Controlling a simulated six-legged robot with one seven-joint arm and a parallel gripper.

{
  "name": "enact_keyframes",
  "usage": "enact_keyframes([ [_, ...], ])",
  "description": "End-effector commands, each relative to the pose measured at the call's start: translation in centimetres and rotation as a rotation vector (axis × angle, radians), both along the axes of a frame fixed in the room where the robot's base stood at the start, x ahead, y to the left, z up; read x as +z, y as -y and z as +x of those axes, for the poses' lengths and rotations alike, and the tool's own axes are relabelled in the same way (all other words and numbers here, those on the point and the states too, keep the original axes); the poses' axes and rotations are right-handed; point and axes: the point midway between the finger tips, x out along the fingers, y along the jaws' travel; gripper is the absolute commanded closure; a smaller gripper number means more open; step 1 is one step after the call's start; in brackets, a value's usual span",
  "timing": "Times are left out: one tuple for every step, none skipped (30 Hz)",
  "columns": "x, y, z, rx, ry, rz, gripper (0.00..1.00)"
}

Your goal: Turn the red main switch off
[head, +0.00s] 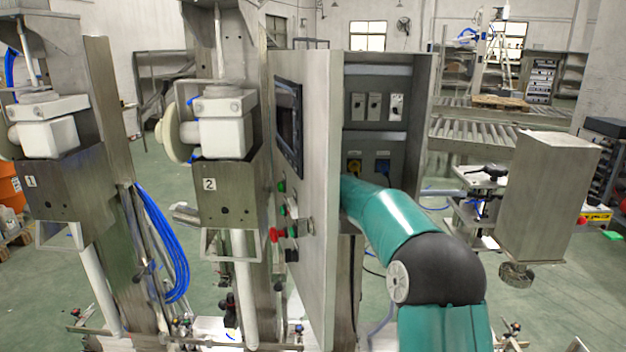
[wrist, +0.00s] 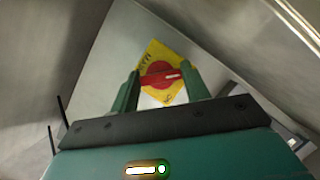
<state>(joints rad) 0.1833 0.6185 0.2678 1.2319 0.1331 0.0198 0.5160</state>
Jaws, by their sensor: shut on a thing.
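In the wrist view the red main switch (wrist: 158,72) is a round red knob with a bar handle on a yellow plate (wrist: 153,52) with dark lettering, on a grey metal wall. The handle lies nearly level across the picture, its right end slightly higher, with a pale mark near that end. The green fingers of my gripper (wrist: 161,80) stand at the handle's two ends and are shut on it. In the head view my gripper is hidden behind the cabinet door, and my green arm reaches in beside it.
The open cabinet door (head: 318,200) stands left of my arm, with small buttons (head: 283,212) on its outer face. Inside are grey switches (head: 375,106) and a blue socket (head: 382,166). A metal box (head: 555,195) stands to the right. Filling stations stand left.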

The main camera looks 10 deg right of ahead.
Motion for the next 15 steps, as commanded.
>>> enact_keyframes([
  [0.16,-0.07,0.02,0.001,0.004,-0.002,0.76],
  [0.15,-0.08,0.02,0.001,0.004,-0.002,0.76],
  [0.15,-0.08,0.02,0.001,0.004,-0.002,0.76],
  [0.14,-0.08,0.01,0.001,0.004,-0.002,0.76],
  [0.14,-0.08,0.01,0.001,0.004,-0.002,0.76],
  [0.13,-0.08,0.01,0.002,0.003,-0.002,0.46],
  [0.12,-0.09,0.02,0.002,0.003,-0.001,0.4],
  [0.11,-0.08,0.02,0.002,0.003,-0.001,0.34],
  [0.09,-0.08,0.01,0.001,0.002,-0.002,0.32],
  [0.08,-0.08,0.01,0.001,0.002,-0.002,0.32],
  [0.06,-0.06,0.01,0.002,0.002,-0.001,0.32],
  [0.06,-0.06,0.01,0.002,0.001,0.0,0.32],
  [0.04,-0.06,0.01,0.002,0.001,0.0,0.32],
  [0.04,-0.05,0.01,0.001,0.001,-0.001,0.32],
  [0.03,-0.04,0.0,0.001,0.001,-0.001,0.32],
])
